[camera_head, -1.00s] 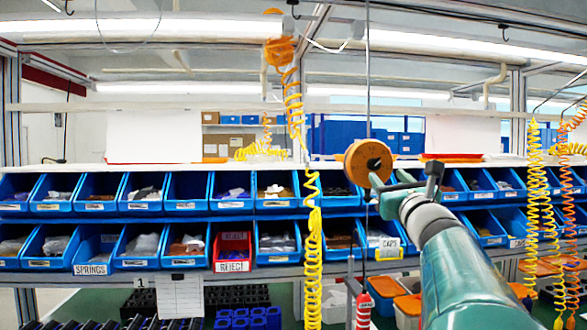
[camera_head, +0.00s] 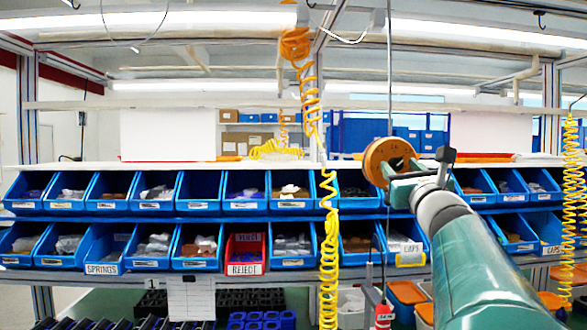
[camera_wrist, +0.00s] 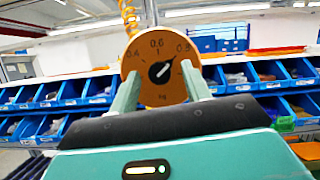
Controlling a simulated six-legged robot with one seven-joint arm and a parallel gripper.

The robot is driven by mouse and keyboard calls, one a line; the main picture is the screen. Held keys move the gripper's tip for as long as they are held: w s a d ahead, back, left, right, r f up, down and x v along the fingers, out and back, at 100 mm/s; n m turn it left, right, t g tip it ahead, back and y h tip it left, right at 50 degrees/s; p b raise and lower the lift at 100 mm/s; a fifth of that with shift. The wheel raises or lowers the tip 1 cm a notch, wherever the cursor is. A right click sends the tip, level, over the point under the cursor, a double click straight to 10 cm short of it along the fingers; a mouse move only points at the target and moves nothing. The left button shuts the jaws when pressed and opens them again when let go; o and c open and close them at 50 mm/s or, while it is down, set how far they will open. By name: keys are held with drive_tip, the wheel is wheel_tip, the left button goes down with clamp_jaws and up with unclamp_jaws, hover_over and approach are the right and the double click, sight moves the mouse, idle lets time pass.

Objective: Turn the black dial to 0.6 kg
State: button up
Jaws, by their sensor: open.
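The round orange scale face (camera_head: 377,153) hangs in front of the shelving in the head view. In the wrist view, the black dial (camera_wrist: 154,79) sits at its centre with a white pointer slanting up and right. The printed 0.6 is at the top, 0.4 is to the left and another mark is at upper right. The pointer lies to the right of 0.6, towards that mark. My gripper (camera_wrist: 161,75) is open, with one pale green finger on each side of the dial. Whether the fingers touch the face cannot be told. It also shows in the head view (camera_head: 396,174).
Two rows of blue bins (camera_head: 152,192) stand behind on the shelving, with a red REJECT bin (camera_head: 246,254) in the lower row. A yellow coiled hose (camera_head: 329,240) hangs left of the scale, another (camera_head: 572,200) at far right.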

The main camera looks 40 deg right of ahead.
drive_tip(key=shift+a+r, duration=0.1)
drive_tip(key=c, duration=1)
drive_tip(key=shift+n, duration=0.4)
drive_tip(key=n+y, duration=0.1)
drive_tip(key=n, duration=0.2)
drive_tip(key=n+t+y, duration=0.1)
drive_tip(key=n+y, duration=0.1)
drive_tip(key=n, duration=0.1)
drive_tip(key=shift+t+y, duration=0.3)
drive_tip(key=shift+s+d+r+n+y, duration=0.1)
drive_tip(key=shift+n+y, duration=0.45)
drive_tip(key=shift+n, duration=0.6)
drive_tip(key=shift+w+d+f+n+y, duration=0.1)
drive_tip(key=shift+n+y, duration=0.5)
drive_tip(key=shift+n, duration=0.6)
drive_tip(key=shift+s+d+r+n+y, duration=0.1)
drive_tip(key=shift+n+y, duration=0.45)
drive_tip(key=shift+n, duration=0.6)
